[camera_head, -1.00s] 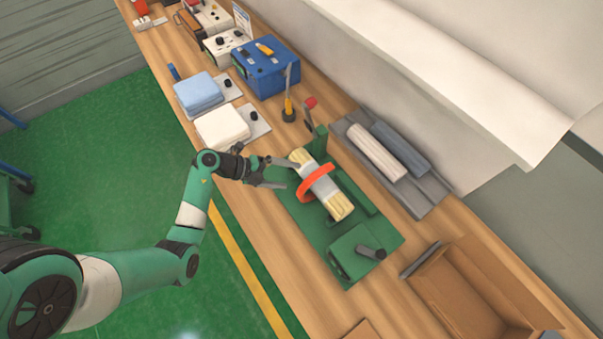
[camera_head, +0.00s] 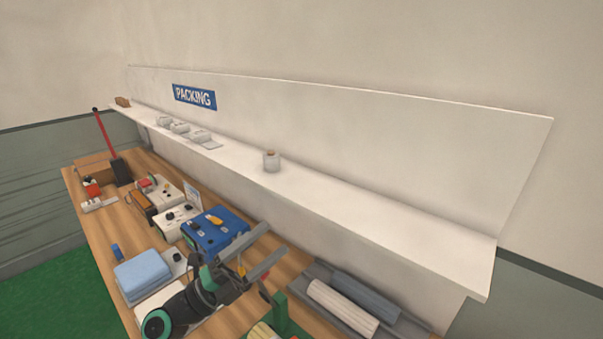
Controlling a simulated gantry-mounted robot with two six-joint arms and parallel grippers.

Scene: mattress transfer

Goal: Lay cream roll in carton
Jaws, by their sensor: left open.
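Only the end of the cream roll (camera_head: 261,332) shows, cut off by the bottom edge, beside a green upright post (camera_head: 280,312) of its green fixture. My left gripper (camera_head: 276,240) is open, with its two grey fingers apart and nothing seen between them. It is raised above the bench, up and left of the cream roll in the picture. The large open carton at the right end of the bench is outside the view now. My right gripper is not in view.
A grey tray (camera_head: 405,331) holds a pale ribbed roll (camera_head: 341,307) and a grey roll (camera_head: 365,294). A blue box (camera_head: 217,232), folded blue cloth (camera_head: 142,276) and white units crowd the bench. A long white shelf (camera_head: 340,210) runs along the wall above it.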

